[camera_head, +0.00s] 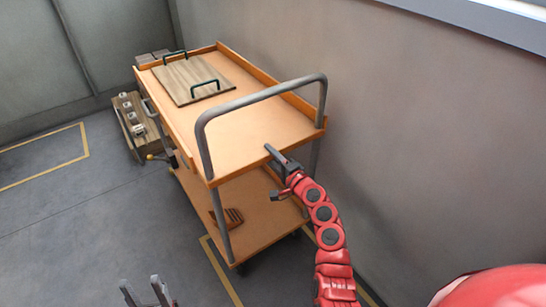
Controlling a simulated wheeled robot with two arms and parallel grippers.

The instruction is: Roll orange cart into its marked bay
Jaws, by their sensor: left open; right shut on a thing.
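The orange cart (225,127) stands upright along the right wall, with a grey tube push handle (262,98) at its near end and a lower shelf (258,222). My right gripper (277,172) is shut on the near edge of the cart's top tray, below the handle; one finger lies above the edge. My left gripper (146,293) is open and empty at the bottom of the view, apart from the cart. Yellow floor lines (219,268) show by the cart's near end. Another yellow outline (50,170) is on the floor at left. I cannot tell which marks the bay.
A wooden board (193,79) with two dark handles lies on the top tray. A brown slatted item (233,216) is on the lower shelf. A wooden box (128,103) with several small metal parts stands left of the cart. Floor at left is clear; the wall (400,130) is close on the right.

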